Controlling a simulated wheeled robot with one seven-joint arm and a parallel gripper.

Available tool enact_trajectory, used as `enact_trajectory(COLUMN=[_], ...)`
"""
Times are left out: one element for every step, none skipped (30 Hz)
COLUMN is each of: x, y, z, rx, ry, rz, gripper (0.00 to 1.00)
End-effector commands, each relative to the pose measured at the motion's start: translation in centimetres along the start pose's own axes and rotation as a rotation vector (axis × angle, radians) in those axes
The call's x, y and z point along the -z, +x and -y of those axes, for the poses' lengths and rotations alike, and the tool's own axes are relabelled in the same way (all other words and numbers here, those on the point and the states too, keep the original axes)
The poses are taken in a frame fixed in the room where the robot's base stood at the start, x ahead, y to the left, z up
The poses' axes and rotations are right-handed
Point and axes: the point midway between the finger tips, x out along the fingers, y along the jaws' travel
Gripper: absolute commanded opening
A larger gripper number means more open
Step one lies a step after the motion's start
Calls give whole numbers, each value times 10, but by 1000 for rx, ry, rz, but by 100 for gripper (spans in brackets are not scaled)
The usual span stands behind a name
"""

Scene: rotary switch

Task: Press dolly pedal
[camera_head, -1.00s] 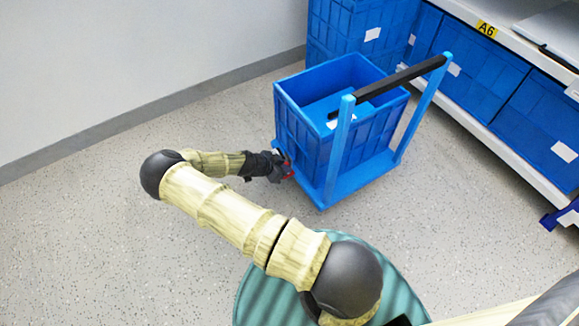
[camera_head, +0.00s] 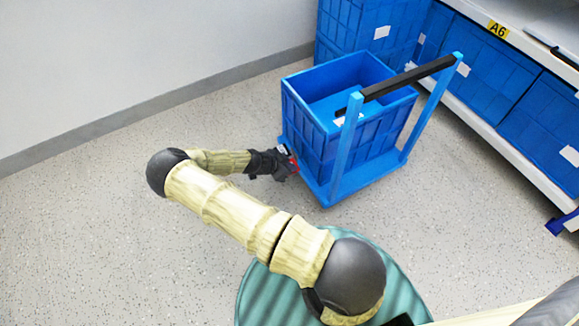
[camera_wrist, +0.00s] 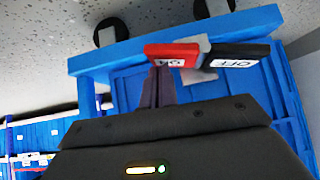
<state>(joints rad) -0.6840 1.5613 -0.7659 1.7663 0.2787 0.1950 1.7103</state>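The blue dolly (camera_head: 380,167) stands on the floor with a blue crate on it and an upright handle frame. In the wrist view two pedals sit side by side at the dolly's edge (camera_wrist: 120,57). The red pedal (camera_wrist: 168,52) is marked ON and the black pedal (camera_wrist: 238,57) is marked OFF. My gripper (camera_head: 291,164) is low at the dolly's left corner, beside the pedals. In the wrist view its fingers (camera_wrist: 159,86) are together, with their tips right at the red pedal. Whether they touch it is unclear. The pedals are mostly hidden in the head view.
The blue crate (camera_head: 305,120) rises close beside my gripper. The dolly's black handle bar (camera_head: 410,76) is above. Black casters (camera_wrist: 110,32) show in the wrist view. A shelf with blue bins (camera_head: 483,67) stands at right, a wall at left. The floor (camera_head: 90,230) at left is clear.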

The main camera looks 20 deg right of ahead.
Motion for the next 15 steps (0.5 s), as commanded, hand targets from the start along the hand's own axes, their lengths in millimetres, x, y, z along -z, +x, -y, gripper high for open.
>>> enact_trajectory(x=[4, 6, 10, 13, 16, 20, 24, 27, 32, 35, 34, 32, 32, 32, 32], y=[-3, -5, -8, -11, -13, -17, -20, -23, -27, -30, -37, -46, -52, -58, -65], z=[-2, -2, -2, -3, -3, -4, -4, -5, -6, -7, -7, -8, -9, -10, -11], rx=[-3, -3, -3, -3, -2, -2, -2, -2, -3, -4, -1, 1, 1, 1, 0], ry=[0, 1, 2, 3, 4, 4, 5, 6, 7, 7, 4, 3, 4, 3, 4], rz=[0, 0, -1, -1, -1, -1, -1, -1, -2, -2, -2, -1, -1, -1, -2], gripper=[0, 0, 0, 0, 0, 0, 0, 0, 0, 0, 0, 0, 0, 0, 0])
